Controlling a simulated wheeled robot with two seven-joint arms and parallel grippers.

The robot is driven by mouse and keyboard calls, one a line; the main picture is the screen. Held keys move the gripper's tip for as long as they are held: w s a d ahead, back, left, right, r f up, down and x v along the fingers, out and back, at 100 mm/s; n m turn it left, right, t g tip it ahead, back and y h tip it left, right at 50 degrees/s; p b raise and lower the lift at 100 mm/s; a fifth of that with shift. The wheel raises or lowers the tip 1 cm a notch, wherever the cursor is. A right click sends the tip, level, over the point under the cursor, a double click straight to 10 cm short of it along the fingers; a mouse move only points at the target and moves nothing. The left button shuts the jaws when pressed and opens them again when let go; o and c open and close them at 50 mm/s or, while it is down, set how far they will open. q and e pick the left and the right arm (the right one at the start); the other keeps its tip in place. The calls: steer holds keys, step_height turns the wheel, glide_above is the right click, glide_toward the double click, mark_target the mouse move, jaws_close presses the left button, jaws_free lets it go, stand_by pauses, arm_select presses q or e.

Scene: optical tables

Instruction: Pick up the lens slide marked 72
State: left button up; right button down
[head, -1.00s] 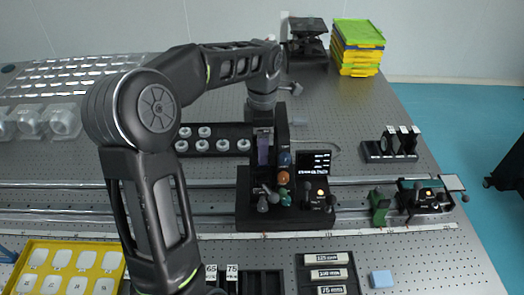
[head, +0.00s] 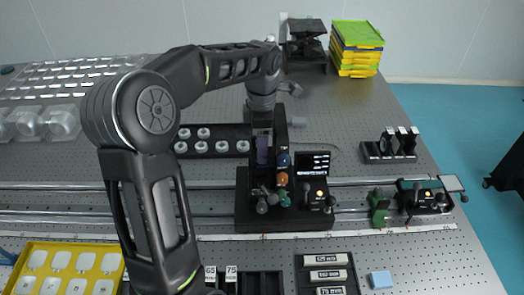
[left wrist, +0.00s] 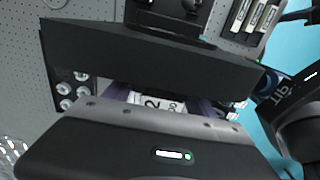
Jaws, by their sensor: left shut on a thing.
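My left gripper (head: 264,150) points down over the black instrument on the table, with a purple finger showing in the head view. In the left wrist view my left gripper (left wrist: 160,104) has its two purple fingers on either side of a white label (left wrist: 150,102). The label shows a 2; its other characters are partly hidden by the gripper body. The gripper is shut on this piece, which appears to be the lens slide marked 72. I cannot make out the slide in the head view. My right gripper is not in view.
The black instrument (head: 285,222) with a small lit screen stands by the rails. A black rack (head: 240,147) of round white parts lies behind. A black holder with 65 and 75 labels (head: 231,274), a yellow tray (head: 30,262) and a blue block (head: 381,279) are in front.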

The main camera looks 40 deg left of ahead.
arm_select(q)
steer(key=shift+r, duration=0.15)
steer(key=shift+r, duration=0.45)
step_height(320, 180, up, 5)
steer(key=shift+d+f, duration=0.1)
steer(key=shift+f, duration=0.1)
steer(key=shift+r, duration=0.75)
steer(key=s, duration=0.1)
steer(key=d+b, duration=0.1)
steer(key=s+d, duration=0.1)
steer(key=shift+s+f, duration=0.25)
steer(key=shift+s, duration=0.05)
steer(key=s+d, duration=0.8)
steer(key=s, duration=0.3)
steer(key=shift+s+d, duration=0.4)
steer(key=shift+r, duration=0.1)
